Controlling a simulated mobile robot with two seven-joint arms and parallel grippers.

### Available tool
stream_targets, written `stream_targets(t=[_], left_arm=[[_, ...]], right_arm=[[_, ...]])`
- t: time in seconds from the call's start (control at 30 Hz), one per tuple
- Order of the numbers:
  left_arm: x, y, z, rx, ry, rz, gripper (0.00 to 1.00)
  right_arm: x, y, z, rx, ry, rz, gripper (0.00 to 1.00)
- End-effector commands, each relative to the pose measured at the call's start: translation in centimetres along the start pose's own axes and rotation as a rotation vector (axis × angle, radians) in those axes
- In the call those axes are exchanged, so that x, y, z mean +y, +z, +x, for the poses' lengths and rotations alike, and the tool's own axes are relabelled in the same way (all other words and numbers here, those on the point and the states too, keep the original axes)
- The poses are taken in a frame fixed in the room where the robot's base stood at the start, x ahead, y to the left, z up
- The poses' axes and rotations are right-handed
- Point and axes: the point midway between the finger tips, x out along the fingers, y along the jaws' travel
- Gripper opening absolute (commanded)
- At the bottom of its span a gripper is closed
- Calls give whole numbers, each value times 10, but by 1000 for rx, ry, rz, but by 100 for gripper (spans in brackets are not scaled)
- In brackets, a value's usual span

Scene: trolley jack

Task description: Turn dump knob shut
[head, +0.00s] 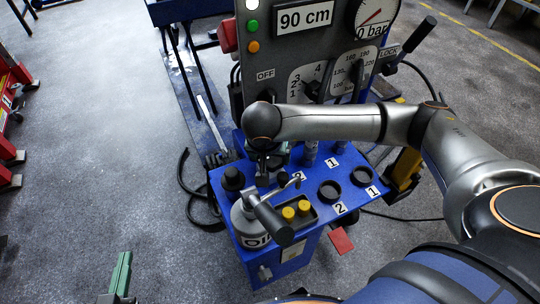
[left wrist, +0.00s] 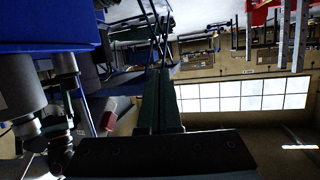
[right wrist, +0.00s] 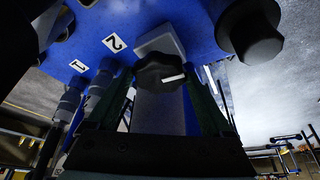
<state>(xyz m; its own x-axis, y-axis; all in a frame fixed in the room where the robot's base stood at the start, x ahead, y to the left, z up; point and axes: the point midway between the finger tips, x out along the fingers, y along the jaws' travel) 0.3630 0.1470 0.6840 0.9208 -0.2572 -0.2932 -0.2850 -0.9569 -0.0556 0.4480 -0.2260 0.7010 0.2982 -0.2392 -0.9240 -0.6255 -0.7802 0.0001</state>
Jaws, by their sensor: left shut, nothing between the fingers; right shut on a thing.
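The dump knob looks to be the black lobed knob with a white pointer bar (right wrist: 160,72) in the right wrist view, on a pale block on the blue console. My right gripper (right wrist: 160,85) has its green fingers on either side of this knob and is shut on it. In the head view the right gripper (head: 268,168) reaches down to the console top, and the arm and hand mostly hide the knob. My left gripper (head: 121,274) is away from the console at the lower left, shut and empty. Its closed fingers (left wrist: 160,100) also show in the left wrist view.
The blue console (head: 285,256) holds an oil can (head: 248,218), a black knob (head: 234,179), yellow caps (head: 290,213) and round black sockets (head: 330,191). A grey gauge panel (head: 290,55) stands behind. Floor at left is mostly clear, with a black hose near the console.

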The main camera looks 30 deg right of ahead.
Motion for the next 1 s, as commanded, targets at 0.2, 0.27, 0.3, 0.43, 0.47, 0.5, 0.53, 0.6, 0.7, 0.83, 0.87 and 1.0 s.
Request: stream_targets(t=[0.2, 0.27, 0.3, 0.43, 0.47, 0.5, 0.53, 0.6, 0.7, 0.83, 0.87, 1.0], left_arm=[[-1, -11, 0, 51, -4, 11, 0], [-1, -18, 0, 79, -5, 18, 0], [-2, -24, 0, 99, -7, 24, 0], [-4, -40, -1, 159, -8, 43, 0], [-4, -44, -1, 171, -8, 47, 0], [-4, -48, -2, 188, -8, 52, 0], [-4, -51, -2, 198, -8, 56, 0], [-5, -57, -3, 221, -9, 62, 0], [-6, -63, -4, 244, -11, 70, 0], [-6, -68, -4, 263, -13, 75, 0], [-6, -69, -4, 267, -13, 76, 0], [-7, -72, -4, 276, -14, 78, 0]], right_arm=[[-2, 0, 0, 1, 38, 94, 29], [-3, 0, 0, 1, 56, 133, 29], [-3, -1, 0, 2, 67, 163, 29], [-5, -1, 0, 1, 112, 272, 29], [-5, -1, 0, 2, 123, 298, 29], [-6, -2, 0, 2, 137, 333, 29], [-6, -2, 0, 2, 148, 360, 29], [-6, -2, 0, 2, 175, 422, 29], [-7, -3, 0, 2, 210, 508, 29], [-8, -4, 0, 2, 251, 609, 29], [-8, -4, 0, 3, 260, 631, 29], [-9, -4, 0, 2, 298, 720, 29]])
